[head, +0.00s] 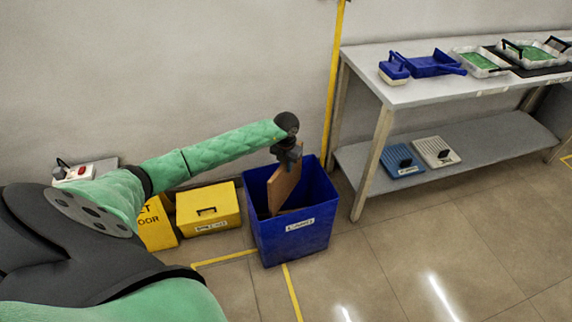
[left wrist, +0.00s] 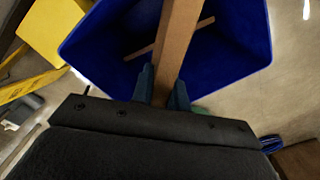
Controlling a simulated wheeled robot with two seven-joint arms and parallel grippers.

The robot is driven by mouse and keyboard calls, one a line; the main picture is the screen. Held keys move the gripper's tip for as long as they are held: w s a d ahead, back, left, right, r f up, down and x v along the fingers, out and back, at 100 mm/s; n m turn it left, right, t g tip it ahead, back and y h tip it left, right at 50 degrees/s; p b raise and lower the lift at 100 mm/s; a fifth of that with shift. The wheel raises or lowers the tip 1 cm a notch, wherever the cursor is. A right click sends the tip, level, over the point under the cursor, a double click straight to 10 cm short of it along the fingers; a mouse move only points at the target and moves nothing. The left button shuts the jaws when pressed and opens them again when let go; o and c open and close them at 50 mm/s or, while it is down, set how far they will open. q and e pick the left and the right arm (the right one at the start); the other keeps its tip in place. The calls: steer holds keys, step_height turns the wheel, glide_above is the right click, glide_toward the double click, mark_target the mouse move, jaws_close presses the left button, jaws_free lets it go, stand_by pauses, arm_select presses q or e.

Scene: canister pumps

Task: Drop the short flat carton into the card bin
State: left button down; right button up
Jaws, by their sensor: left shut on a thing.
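A flat brown carton (head: 284,186) hangs upright and slightly tilted in the mouth of the blue bin (head: 296,236), which has a white label on its front. My left gripper (head: 290,158) is shut on the carton's top edge, above the bin. In the left wrist view the carton (left wrist: 178,40) stands between the two fingers (left wrist: 161,88), with the blue bin (left wrist: 235,45) below. A thin brown edge of something lies inside the bin. The carton's lower end is hidden by the bin wall in the head view. My right gripper is not in view.
The floor in front is clear.

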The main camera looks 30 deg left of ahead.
arm_select(q)
steer(key=c, duration=1.3)
jaws_free()
steer(key=shift+r, duration=0.1)
step_height(320, 180, up, 8)
steer(key=shift+f, duration=0.15)
